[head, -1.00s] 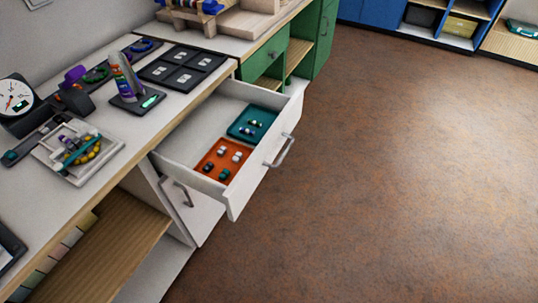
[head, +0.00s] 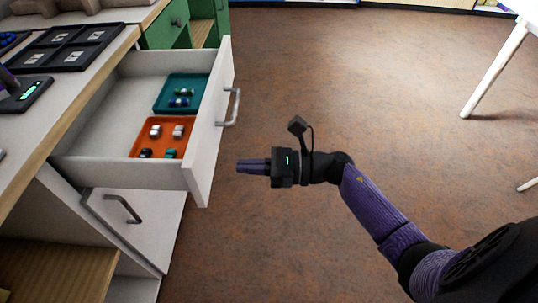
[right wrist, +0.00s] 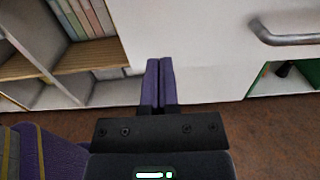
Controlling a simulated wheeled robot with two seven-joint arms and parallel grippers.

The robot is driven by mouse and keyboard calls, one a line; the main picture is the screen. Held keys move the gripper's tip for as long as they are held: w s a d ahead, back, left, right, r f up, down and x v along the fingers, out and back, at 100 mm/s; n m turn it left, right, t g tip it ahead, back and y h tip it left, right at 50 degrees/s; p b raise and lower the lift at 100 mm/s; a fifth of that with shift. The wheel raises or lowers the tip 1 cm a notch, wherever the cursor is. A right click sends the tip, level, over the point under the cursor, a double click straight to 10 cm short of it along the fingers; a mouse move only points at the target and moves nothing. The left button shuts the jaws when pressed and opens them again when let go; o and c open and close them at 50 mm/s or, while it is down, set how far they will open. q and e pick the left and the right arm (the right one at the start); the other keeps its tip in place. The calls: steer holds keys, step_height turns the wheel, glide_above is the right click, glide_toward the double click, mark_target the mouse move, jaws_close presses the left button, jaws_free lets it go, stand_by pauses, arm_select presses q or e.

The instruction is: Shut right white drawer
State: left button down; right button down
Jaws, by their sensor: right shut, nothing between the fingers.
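The white drawer (head: 208,135) stands pulled out from the white cabinet in the head view. Its front carries a metal handle (head: 235,107), which also shows in the right wrist view (right wrist: 285,38). Inside lie a teal tray (head: 163,104) and an orange tray (head: 144,143) with small beads. My right gripper (head: 238,167) is shut and empty. In the head view its purple fingertips point left at the drawer front, just right of it and nearer than the handle. In the right wrist view the fingers (right wrist: 158,62) overlap the white front; contact cannot be told.
Below the drawer is a white cabinet door (head: 135,230) with its own handle. The counter (head: 62,105) above holds black trays (head: 66,48). A green cabinet (head: 163,30) stands beyond. The brown floor right of the drawer is clear, with white table legs (head: 495,65) at far right.

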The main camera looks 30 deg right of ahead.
mark_target(205, 166)
steer(key=b+x, duration=0.1)
steer(key=x, duration=0.4)
steer(key=shift+w+a+f, duration=0.1)
steer(key=shift+w+a, duration=0.1)
steer(key=shift+a, duration=0.05)
arm_select(q)
steer(key=shift+s+a+f, duration=0.1)
steer(key=shift+a+f, duration=0.1)
steer(key=shift+f, duration=0.3)
arm_select(e)
steer(key=shift+a, duration=0.1)
